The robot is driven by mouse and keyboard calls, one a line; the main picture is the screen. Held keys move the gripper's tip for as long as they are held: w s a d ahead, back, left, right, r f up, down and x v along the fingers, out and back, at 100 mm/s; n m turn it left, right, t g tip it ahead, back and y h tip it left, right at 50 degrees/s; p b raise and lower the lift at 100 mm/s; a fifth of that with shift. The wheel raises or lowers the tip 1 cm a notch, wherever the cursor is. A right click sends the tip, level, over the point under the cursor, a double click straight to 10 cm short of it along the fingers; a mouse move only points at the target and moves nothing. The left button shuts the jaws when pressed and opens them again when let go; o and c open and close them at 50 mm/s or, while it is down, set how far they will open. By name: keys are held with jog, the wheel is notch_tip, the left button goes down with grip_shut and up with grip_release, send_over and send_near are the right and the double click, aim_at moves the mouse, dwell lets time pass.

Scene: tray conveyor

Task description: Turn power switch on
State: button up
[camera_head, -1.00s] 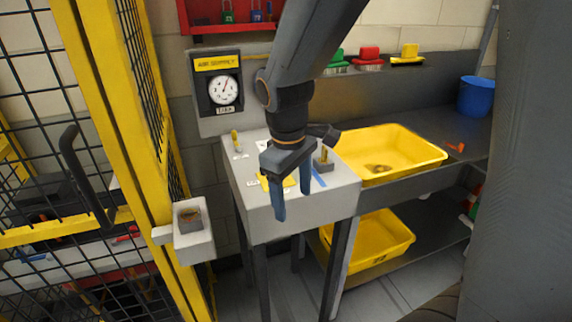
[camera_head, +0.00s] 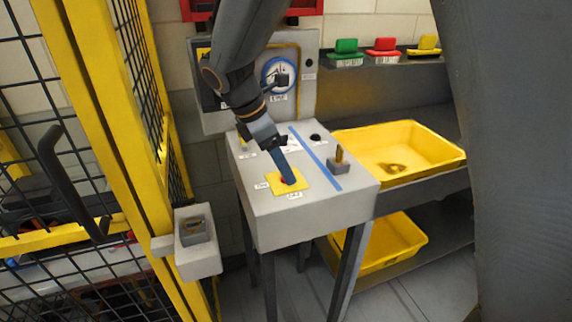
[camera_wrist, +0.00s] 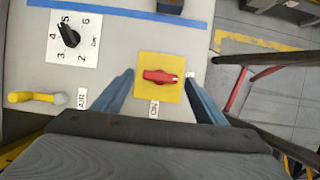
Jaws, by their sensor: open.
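The red power switch (camera_wrist: 160,77) is a bar-shaped knob on a square yellow plate (camera_wrist: 171,60) in the wrist view. Its bar lies across the picture, with a white mark at its right end facing a small label (camera_wrist: 190,74). An "ON" label (camera_wrist: 154,108) sits at the plate's near edge. My gripper (camera_wrist: 163,85) is open, with one blue finger on each side of the plate. In the head view my gripper (camera_head: 288,178) points down at the yellow plate (camera_head: 272,186) and mostly hides the switch. I cannot tell whether the fingers touch it.
Beside the switch are a numbered black dial (camera_wrist: 69,35) and a yellow lever (camera_wrist: 31,97). A yellow cage post (camera_head: 90,120) is at left, a yellow tub (camera_head: 350,140) at right.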

jog(key=shift+x, duration=0.85)
